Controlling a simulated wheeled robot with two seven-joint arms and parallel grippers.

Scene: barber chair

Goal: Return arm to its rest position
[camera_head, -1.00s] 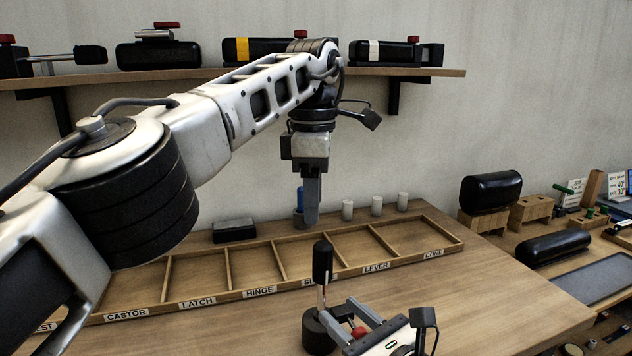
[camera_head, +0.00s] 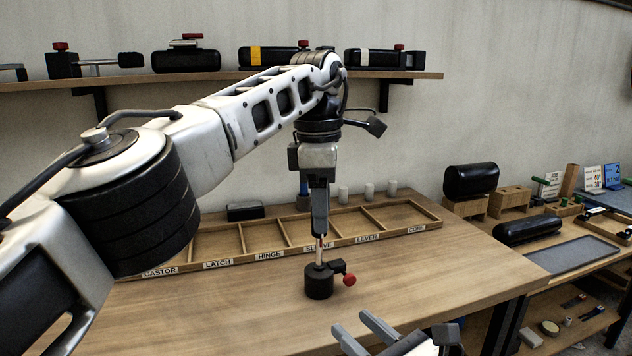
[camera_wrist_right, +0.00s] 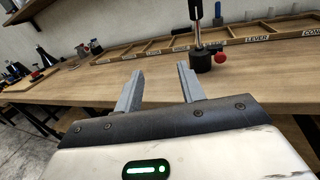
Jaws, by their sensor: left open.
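My left gripper (camera_head: 319,236) points straight down over the bench in the head view, its fingers overlapping the upper part of a small stand. The stand has a black round base (camera_head: 319,283), a thin upright rod and a red side knob (camera_head: 349,280). The rod's top is hidden behind the fingers, and I cannot tell whether they touch it. My right gripper (camera_head: 362,334) is at the bottom of the head view, in front of the stand and apart from it. The right wrist view shows its two fingers (camera_wrist_right: 158,88) spread and empty, with the stand's base (camera_wrist_right: 200,63) beyond.
A labelled wooden compartment tray (camera_head: 290,251) lies behind the stand. A blue cylinder (camera_head: 303,196) and white pegs (camera_head: 368,191) stand behind it. A wall shelf (camera_head: 215,77) carries black parts. The bench top (camera_head: 440,275) is clear on the right.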

